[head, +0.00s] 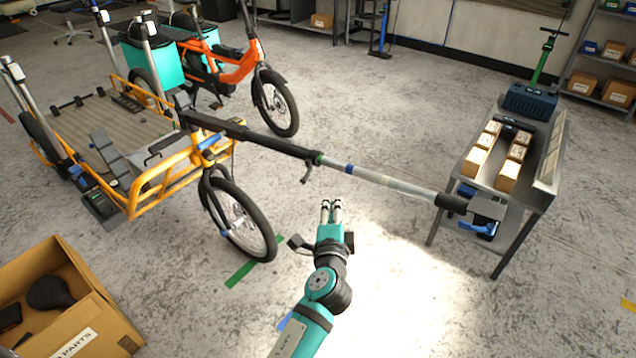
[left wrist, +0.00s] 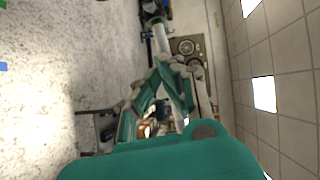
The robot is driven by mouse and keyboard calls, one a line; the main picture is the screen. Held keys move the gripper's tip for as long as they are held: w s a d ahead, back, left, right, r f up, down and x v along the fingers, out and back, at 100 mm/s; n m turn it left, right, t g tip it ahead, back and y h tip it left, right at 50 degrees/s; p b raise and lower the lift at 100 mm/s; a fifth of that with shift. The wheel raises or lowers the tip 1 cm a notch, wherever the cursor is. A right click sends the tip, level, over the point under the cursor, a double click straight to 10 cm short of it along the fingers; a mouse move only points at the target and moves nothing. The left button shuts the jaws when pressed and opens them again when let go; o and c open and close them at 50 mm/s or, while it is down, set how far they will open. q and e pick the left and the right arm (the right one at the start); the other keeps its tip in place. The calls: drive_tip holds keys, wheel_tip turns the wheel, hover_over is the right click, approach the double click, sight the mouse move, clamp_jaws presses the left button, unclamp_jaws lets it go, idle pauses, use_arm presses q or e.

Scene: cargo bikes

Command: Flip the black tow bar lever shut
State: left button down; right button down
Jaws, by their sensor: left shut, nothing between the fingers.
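The tow bar (head: 377,177) runs from the yellow cargo bike (head: 160,195) to the grey table at right. The black lever (head: 308,173) hangs down from the bar beside a green collar and stands away from the tube. My left gripper (head: 332,205) is below and slightly right of the lever, apart from it. Its fingers are together and empty. In the left wrist view the fingers (left wrist: 174,66) converge, with a pale tube (left wrist: 160,38) beyond them. My right gripper is not in view.
The grey table (head: 540,190) holds wooden blocks (head: 508,170) and a dark blue box (head: 530,102). An orange bike (head: 240,70) stands behind. A cardboard parts box (head: 95,318) is at lower left. The floor below the bar is clear around my arm.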

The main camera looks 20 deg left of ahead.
use_arm(q)
drive_tip(key=w+a+f+p, duration=0.1)
drive_tip(key=w+a, duration=0.5)
drive_tip(key=w, duration=0.2)
